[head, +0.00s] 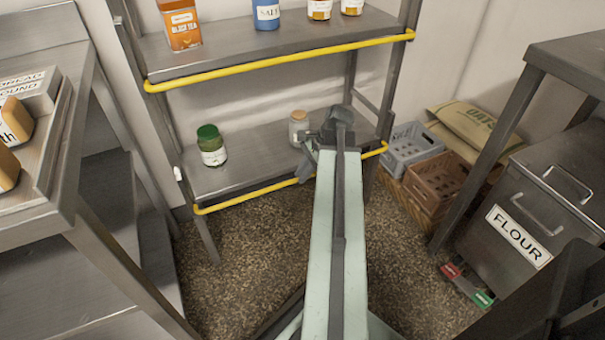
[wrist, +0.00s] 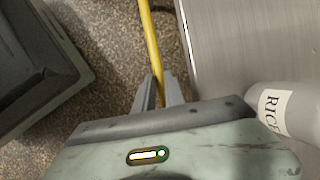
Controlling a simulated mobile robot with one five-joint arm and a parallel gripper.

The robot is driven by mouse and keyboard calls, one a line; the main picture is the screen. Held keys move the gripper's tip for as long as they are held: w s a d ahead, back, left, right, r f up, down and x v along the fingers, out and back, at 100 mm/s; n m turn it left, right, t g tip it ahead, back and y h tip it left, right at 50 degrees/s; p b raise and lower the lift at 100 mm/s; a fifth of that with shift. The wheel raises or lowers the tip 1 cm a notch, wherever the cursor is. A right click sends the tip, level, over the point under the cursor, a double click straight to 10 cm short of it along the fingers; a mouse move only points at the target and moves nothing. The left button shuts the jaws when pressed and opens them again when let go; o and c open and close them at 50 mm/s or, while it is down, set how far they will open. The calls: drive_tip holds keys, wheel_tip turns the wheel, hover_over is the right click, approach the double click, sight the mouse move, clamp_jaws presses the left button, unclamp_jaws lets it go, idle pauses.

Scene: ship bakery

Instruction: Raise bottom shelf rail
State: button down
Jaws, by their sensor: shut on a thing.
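The bottom shelf rail (head: 247,197) is a yellow bar along the front of the lower metal shelf (head: 250,162). It sits low, at about the shelf's front edge. In the wrist view, the rail (wrist: 151,40) runs down between the two fingers of my gripper (wrist: 157,88). The fingers are closed around it. In the head view, my gripper (head: 306,172) is at the rail right of its middle, and my arm hides part of the rail there.
A green-lidded jar (head: 211,146) and a pale jar (head: 299,127) stand on the lower shelf. A jar labelled RICE (wrist: 271,108) is close to my gripper. The upper rail (head: 280,61) runs above. Crates (head: 437,183) and a FLOUR bin (head: 530,215) stand right.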

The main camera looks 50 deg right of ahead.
wheel_tip(320, 180, up, 10)
drive_tip(key=p, duration=0.9)
drive_tip(key=shift+f, duration=0.25)
drive_tip(key=c, duration=1.4)
unclamp_jaws()
drive_tip(key=p+v, duration=0.7)
drive_tip(key=shift+s+r, duration=0.2)
drive_tip(key=shift+r, duration=0.1)
